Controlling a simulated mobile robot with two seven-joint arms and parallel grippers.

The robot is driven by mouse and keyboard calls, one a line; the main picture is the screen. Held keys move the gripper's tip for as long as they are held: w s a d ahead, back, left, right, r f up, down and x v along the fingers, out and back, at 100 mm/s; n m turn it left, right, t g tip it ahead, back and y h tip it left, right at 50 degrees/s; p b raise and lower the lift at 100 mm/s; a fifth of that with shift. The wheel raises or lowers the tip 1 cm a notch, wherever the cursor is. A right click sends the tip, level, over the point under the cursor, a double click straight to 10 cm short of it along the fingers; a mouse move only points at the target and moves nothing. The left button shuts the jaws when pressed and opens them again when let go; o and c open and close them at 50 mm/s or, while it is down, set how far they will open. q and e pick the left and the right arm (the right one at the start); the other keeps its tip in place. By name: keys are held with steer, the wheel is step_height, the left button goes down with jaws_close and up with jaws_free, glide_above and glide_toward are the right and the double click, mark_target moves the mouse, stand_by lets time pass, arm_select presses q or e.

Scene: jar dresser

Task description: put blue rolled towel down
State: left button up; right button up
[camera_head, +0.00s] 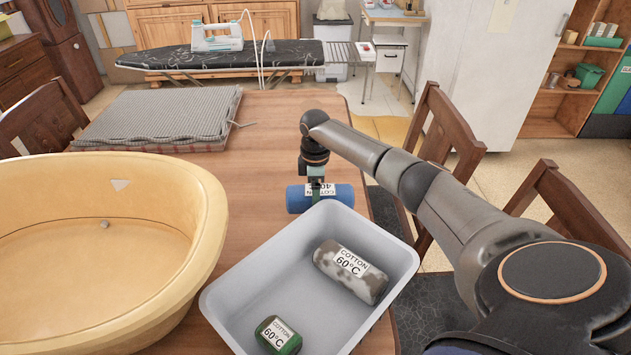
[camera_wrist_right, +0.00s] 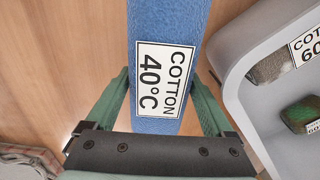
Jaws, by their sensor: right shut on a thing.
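The blue rolled towel (camera_head: 334,197) has a white label reading COTTON 40°C. It lies sideways at the wooden table's right part, just beyond the grey bin, and looks at or very near the table surface; I cannot tell if it touches. In the right wrist view the blue towel (camera_wrist_right: 168,22) runs between the green fingers of my right gripper (camera_wrist_right: 165,95). My right gripper also shows in the head view (camera_head: 316,180), reaching down from above and shut on the towel. My left gripper is not in view.
The grey bin (camera_head: 232,298) holds a grey patterned roll (camera_head: 345,280) and a green roll (camera_head: 278,336), both labelled 60°C. A large yellow tub (camera_head: 205,225) stands at the left. A folded grey mat (camera_head: 160,115) lies behind. Bare table (camera_head: 262,160) lies left of the towel.

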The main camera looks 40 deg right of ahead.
steer(key=shift+f+b, duration=0.3)
steer(key=shift+f, duration=2.05)
steer(key=shift+f, duration=0.15)
steer(key=o, duration=1.3)
steer(key=shift+c, duration=0.2)
step_height(320, 180, up, 12)
steer(key=shift+r+p, duration=0.2)
steer(key=shift+p, duration=0.25)
